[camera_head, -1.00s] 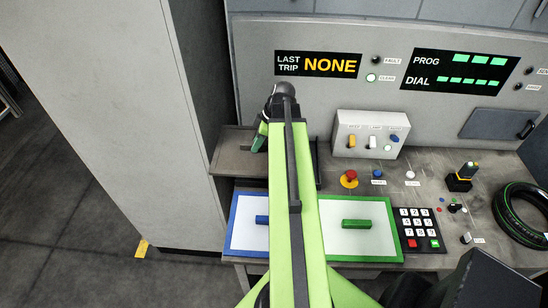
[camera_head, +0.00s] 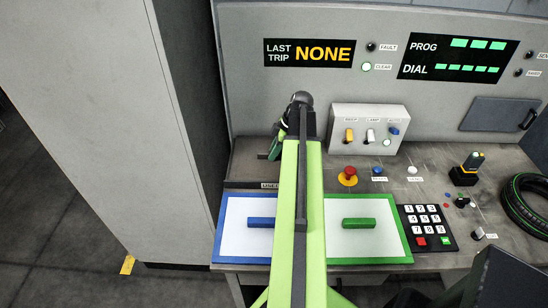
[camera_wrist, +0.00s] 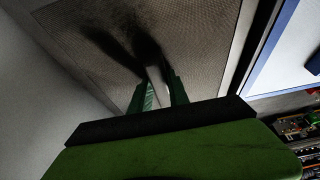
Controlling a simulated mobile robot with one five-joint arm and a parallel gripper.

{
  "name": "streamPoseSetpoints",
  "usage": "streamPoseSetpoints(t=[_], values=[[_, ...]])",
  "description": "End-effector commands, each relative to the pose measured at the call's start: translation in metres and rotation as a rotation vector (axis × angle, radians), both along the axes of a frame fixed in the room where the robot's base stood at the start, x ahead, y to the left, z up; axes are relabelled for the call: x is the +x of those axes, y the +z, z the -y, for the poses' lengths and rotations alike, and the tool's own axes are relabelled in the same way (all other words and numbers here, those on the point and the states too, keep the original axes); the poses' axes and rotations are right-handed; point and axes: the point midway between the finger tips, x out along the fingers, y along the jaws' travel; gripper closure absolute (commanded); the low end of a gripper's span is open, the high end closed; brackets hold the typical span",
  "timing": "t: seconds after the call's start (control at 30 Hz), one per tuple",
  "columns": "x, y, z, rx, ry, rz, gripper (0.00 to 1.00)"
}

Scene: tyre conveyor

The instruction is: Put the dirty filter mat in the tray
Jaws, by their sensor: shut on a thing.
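My gripper (camera_head: 277,148) is over the left end of the bench, behind the blue-framed panel. In the wrist view its two green fingers (camera_wrist: 159,92) are close together on a thin pale piece. A grey mesh-textured sheet with dark smudges, which looks like the dirty filter mat (camera_wrist: 200,40), spreads beyond the fingers; whether the pale piece belongs to it I cannot tell. A dark-edged tray (camera_head: 240,184) with a label reading USED lies under the gripper; my arm hides part of it.
A tall grey cabinet (camera_head: 110,130) stands close on the left. The blue-framed panel (camera_head: 232,250) and green-framed panel (camera_head: 385,245) lie in front. A switch box (camera_head: 368,125), red stop button (camera_head: 347,176), keypad (camera_head: 427,228) and tyre (camera_head: 524,205) are to the right.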

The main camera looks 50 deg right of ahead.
Motion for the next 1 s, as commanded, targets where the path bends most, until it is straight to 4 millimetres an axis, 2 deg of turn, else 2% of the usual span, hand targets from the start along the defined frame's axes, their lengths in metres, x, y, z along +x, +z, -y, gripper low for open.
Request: streamPoseSetpoints(t=[0.33,0.37,0.5,0.87,1.0], values=[[0.0004,-0.0044,-0.0005,0.0,0.001,0.0,1.0],[0.0005,-0.0026,-0.0005,0.0,0.001,0.0,0.75],[0.0006,-0.0023,-0.0006,0.0,0.001,0.0,0.57],[0.0009,-0.0022,-0.0011,0.0,0.002,0.0,0.57],[0.001,0.0035,-0.0011,0.0,0.002,0.0,0.57]])
